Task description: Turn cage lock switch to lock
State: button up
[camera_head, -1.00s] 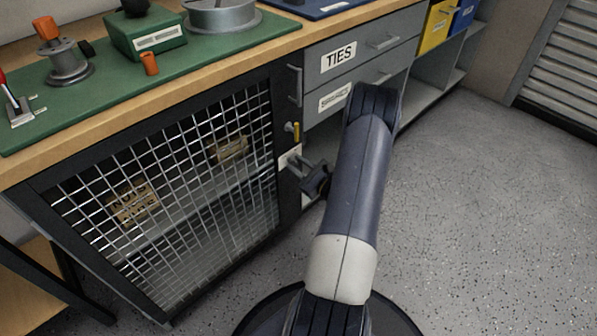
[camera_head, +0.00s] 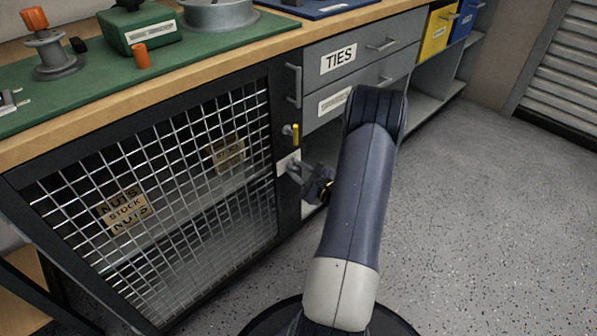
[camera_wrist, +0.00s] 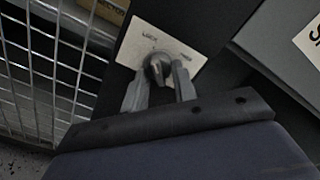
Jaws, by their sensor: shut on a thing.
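My gripper (camera_wrist: 160,82) is shut on the knob, one finger on each side. In the head view my gripper (camera_head: 304,175) is at the cage's right frame post, partly hidden by my wrist.
A yellow-handled latch (camera_head: 295,133) and a door handle (camera_head: 293,86) are above the switch. Grey drawers (camera_head: 363,56) marked TIES stand to the right. The workbench edge (camera_head: 150,105) runs above the cage. The floor at right is clear.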

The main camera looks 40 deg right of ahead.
jog(key=o, duration=1)
jog(key=shift+c, duration=0.2)
jog(key=s+p, duration=0.2)
jog(key=s, duration=0.8)
jog(key=shift+s+d+p, duration=0.35)
jog(key=shift+s+d, duration=0.05)
jog(key=w+b, duration=0.1)
jog(key=w, duration=0.2)
jog(key=w+b, duration=0.1)
jog(key=w, duration=0.7)
jog(key=shift+a+b, duration=0.4)
jog(key=shift+s, duration=0.1)
